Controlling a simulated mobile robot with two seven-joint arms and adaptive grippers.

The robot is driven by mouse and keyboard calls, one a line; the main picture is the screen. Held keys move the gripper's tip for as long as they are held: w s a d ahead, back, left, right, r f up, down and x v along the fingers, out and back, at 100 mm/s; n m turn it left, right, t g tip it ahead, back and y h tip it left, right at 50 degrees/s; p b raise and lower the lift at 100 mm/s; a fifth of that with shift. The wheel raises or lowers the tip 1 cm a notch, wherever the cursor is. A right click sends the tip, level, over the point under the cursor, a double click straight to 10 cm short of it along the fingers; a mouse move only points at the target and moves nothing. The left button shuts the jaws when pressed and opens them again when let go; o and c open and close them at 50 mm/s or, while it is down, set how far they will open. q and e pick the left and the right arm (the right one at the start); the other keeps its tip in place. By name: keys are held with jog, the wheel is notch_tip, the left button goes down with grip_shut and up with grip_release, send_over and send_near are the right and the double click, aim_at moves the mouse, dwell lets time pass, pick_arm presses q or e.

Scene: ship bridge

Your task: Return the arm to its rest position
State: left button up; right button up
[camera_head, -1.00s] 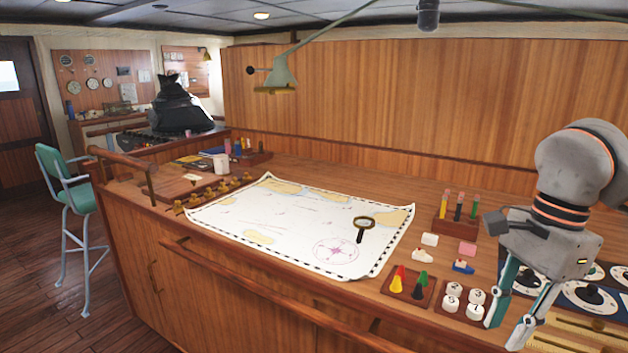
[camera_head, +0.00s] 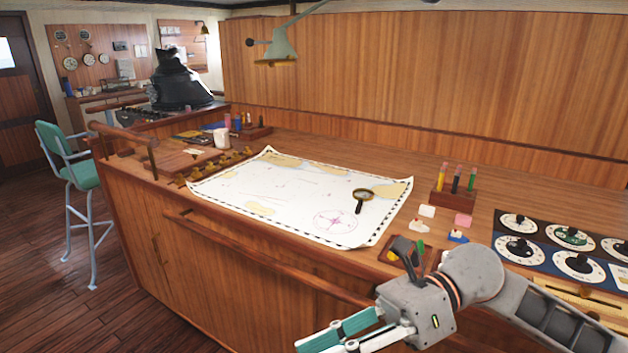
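My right arm comes in from the right edge, and its gripper (camera_head: 335,342) hangs in front of the desk's front edge, pointing to the lower left. Its two teal-and-grey fingers are apart and I see nothing between them; the lower finger is partly cut by the bottom of the picture. My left gripper is not in view.
A wooden chart desk holds a chart (camera_head: 290,200) with a magnifying glass (camera_head: 362,195), a pen holder (camera_head: 453,200) and small blocks. Dial panels (camera_head: 575,240) lie at the right. A rail (camera_head: 260,265) runs along the desk front. A green stool (camera_head: 75,165) stands left; floor there is open.

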jog(key=w+d+f+m+t+y, duration=0.1)
jog(key=w+m+t+y, duration=0.2)
jog(key=w+m+t, duration=0.55)
jog(key=w+d+f+m+t+y, duration=0.1)
jog(key=w+m+t+y, duration=0.15)
jog(key=m+t, duration=0.95)
jog(key=w+d+f+m+t+h, duration=0.1)
jog(key=d+f+m+h, duration=0.35)
jog(key=f+m, duration=0.3)
jog(key=w+d+f+m+t+h, duration=0.1)
jog(key=w+d+f+m+h, duration=0.15)
jog(key=f+m+h, duration=0.55)
jog(key=s+d+f+m+g+h, duration=0.1)
jog(key=s+d+f+m+g, duration=0.1)
jog(key=f, duration=0.6)
jog(key=s+d+f+m+g+h, duration=0.2)
jog(key=s+d+f+m, duration=0.2)
jog(key=s+f+m, duration=0.2)
jog(key=s+d+f+m+g+h, duration=0.2)
jog(key=s+d+f+m, duration=0.2)
jog(key=s+f, duration=0.4)
notch_tip(320, 180, down, 2)
jog(key=shift+f, duration=0.15)
